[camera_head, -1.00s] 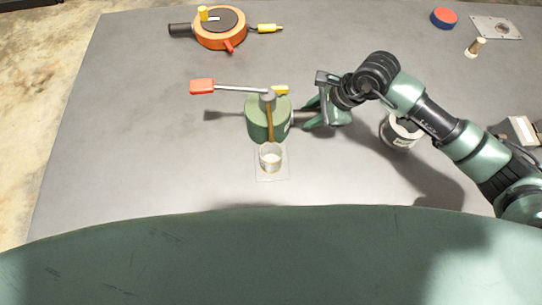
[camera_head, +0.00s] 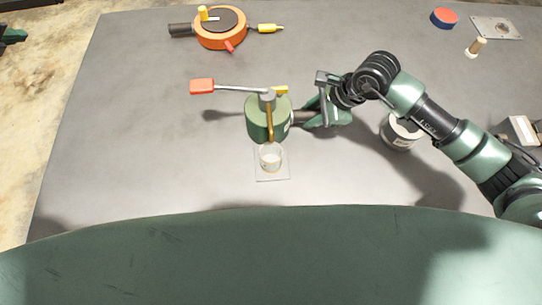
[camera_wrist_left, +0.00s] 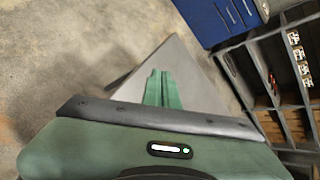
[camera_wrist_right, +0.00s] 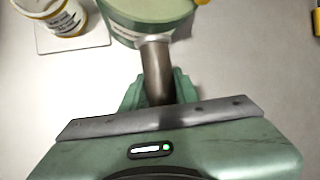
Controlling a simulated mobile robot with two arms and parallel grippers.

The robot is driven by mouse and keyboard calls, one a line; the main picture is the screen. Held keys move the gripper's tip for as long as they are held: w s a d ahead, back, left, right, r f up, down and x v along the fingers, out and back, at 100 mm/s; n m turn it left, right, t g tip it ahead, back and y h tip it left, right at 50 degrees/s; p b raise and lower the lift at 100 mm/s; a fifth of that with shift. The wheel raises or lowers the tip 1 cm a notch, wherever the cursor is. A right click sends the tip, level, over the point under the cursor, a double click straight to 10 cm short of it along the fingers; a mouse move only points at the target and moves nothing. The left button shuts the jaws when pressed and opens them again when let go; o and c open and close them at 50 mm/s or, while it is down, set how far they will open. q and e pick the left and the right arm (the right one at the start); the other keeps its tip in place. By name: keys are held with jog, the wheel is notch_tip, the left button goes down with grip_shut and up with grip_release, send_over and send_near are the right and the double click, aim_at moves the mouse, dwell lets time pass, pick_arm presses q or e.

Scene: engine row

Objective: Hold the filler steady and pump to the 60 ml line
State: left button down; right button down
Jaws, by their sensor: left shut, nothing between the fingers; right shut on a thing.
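The green filler (camera_head: 262,122) stands upright mid-table, with a grey pump lever (camera_head: 240,88) ending in a red grip (camera_head: 202,86) on the left. Its brown spout (camera_head: 270,125) points down at a small clear cup (camera_head: 270,158) on a clear square plate (camera_head: 272,176). The cup is partly in the right wrist view (camera_wrist_right: 62,18); its fill level against the marks is not readable. My right gripper (camera_head: 308,118) is shut on the filler's grey side handle (camera_wrist_right: 156,68). My left gripper (camera_wrist_left: 162,90) is shut and empty, away from the filler, beyond the table's left edge.
An orange round device (camera_head: 220,38) lies at the back left. A white-labelled can (camera_head: 398,132) stands below my right arm. A red-blue puck (camera_head: 444,17), a small peg (camera_head: 475,46) and a metal plate (camera_head: 497,28) are at back right.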

pick_arm(q)
jog(key=s+d+r+m+g+h, duration=0.1)
jog(key=d+r+m+g+h, duration=0.15)
jog(key=d, duration=1.45)
jog(key=d+r+m+g+h, duration=0.1)
jog(key=d+m+g+h, duration=0.15)
jog(key=d, duration=1.35)
notch_tip(320, 180, up, 4)
jog(key=m+g+y, duration=0.4)
jog(key=g+y, duration=0.1)
send_over(203, 85)
jog(key=shift+w+a+f, duration=0.1)
jog(key=shift+f, duration=1.35)
jog(key=shift+w+a+f, duration=0.1)
jog(key=shift+f, duration=1.35)
jog(key=shift+s+d+f, duration=0.1)
jog(key=shift+f, duration=1.6)
jog(key=shift+s+d+f, duration=0.1)
jog(key=shift+f, duration=1.55)
jog(key=shift+w+a+r, duration=0.1)
jog(key=shift+r, duration=1.6)
jog(key=shift+w+a+r, duration=0.1)
jog(key=shift+r, duration=1.6)
